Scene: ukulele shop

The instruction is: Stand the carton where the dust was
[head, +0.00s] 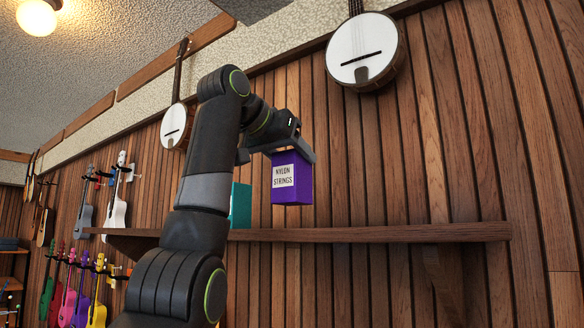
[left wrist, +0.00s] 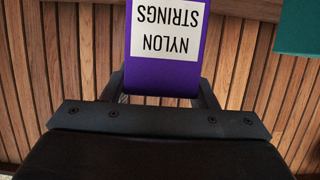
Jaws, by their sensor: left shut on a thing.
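The purple carton (head: 292,190) has a white label reading "NYLON STRINGS". My left gripper (head: 290,155) is shut on its upper part and holds it upright. In the head view the carton appears in front of the wooden wall shelf (head: 400,234), its lower edge a little above the shelf's front edge in the picture. In the left wrist view the carton (left wrist: 165,75) sits between the fingers of my left gripper (left wrist: 160,90), label facing the camera. No dust shows on the visible part of the shelf; its top surface is hidden from this low angle. My right gripper is out of view.
A teal box (head: 240,205) stands on the shelf left of the carton, partly behind my arm. A banjo (head: 366,50) hangs above the shelf at right, another (head: 176,125) at left. Coloured ukuleles hang at lower left. The shelf's right part looks clear.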

